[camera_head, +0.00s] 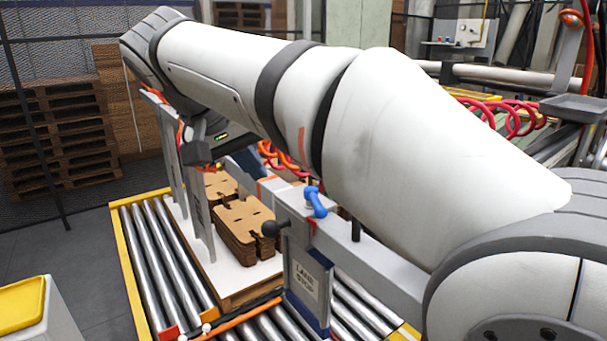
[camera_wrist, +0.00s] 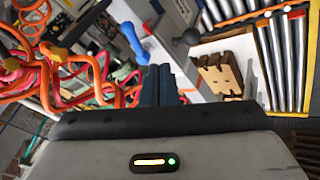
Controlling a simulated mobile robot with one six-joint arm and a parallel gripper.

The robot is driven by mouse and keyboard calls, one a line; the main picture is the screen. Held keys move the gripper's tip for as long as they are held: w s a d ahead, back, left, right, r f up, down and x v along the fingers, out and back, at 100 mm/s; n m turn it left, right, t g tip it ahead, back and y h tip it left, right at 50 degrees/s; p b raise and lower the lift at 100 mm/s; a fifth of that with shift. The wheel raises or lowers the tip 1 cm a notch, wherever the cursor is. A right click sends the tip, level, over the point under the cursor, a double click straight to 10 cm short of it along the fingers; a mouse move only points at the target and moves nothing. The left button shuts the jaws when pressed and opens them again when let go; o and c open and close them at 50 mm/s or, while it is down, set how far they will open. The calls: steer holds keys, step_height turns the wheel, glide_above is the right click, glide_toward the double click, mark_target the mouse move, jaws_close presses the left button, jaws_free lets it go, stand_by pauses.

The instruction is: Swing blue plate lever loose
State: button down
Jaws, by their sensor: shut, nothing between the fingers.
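A blue lever (camera_head: 316,202) sits on a grey crossbar above the rollers, near the plate marked as a lane stop (camera_head: 308,278). It also shows in the wrist view as a blue handle (camera_wrist: 135,43), tilted, just beyond and left of my fingertips. My gripper (camera_wrist: 160,70) is shut and empty, its dark fingers close together and apart from the lever in the picture. In the head view my gripper body (camera_head: 205,148) hangs at the arm's far end, left of the lever; its fingertips cannot be made out there.
Stacked brown cardboard blanks (camera_head: 243,232) lie on a white board over the roller conveyor (camera_head: 160,260). Red and orange hoses (camera_wrist: 90,75) coil left of my fingers.

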mark_target(315, 207)
steer(key=w+d+f+p, duration=0.1)
steer(key=w+d+f, duration=0.3)
steer(key=d+f, duration=0.3)
steer(key=shift+x, duration=1)
steer(key=shift+a, duration=0.1)
